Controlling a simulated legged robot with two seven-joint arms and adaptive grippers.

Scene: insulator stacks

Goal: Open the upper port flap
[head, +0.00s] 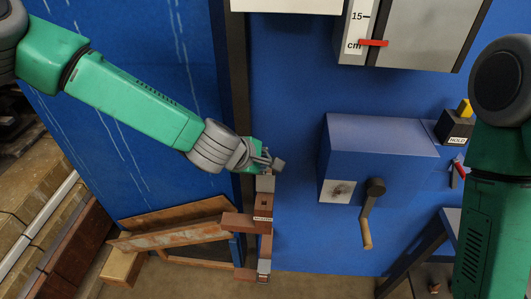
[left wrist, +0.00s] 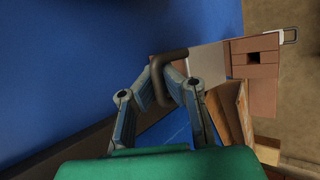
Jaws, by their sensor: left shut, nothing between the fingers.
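A narrow brown stack (head: 263,205) with a small label stands against the blue wall. A light grey plate (head: 265,184), apparently the upper port flap, is at its top; the plate also shows in the left wrist view (left wrist: 208,58). A dark handle loop (left wrist: 163,66) is at the plate's edge there. My left gripper (head: 272,162) is shut and empty just above the plate. In the left wrist view its fingertips (left wrist: 172,82) overlap the handle loop; I cannot tell if they touch it. My right gripper is outside the frames.
A blue box (head: 380,145) with a crank (head: 370,215) juts out right of the stack. A grey cabinet (head: 415,35) hangs above it. Wooden frames (head: 180,228) lean at lower left beside stacked timber (head: 35,205). Blue wall is bare between stack and box.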

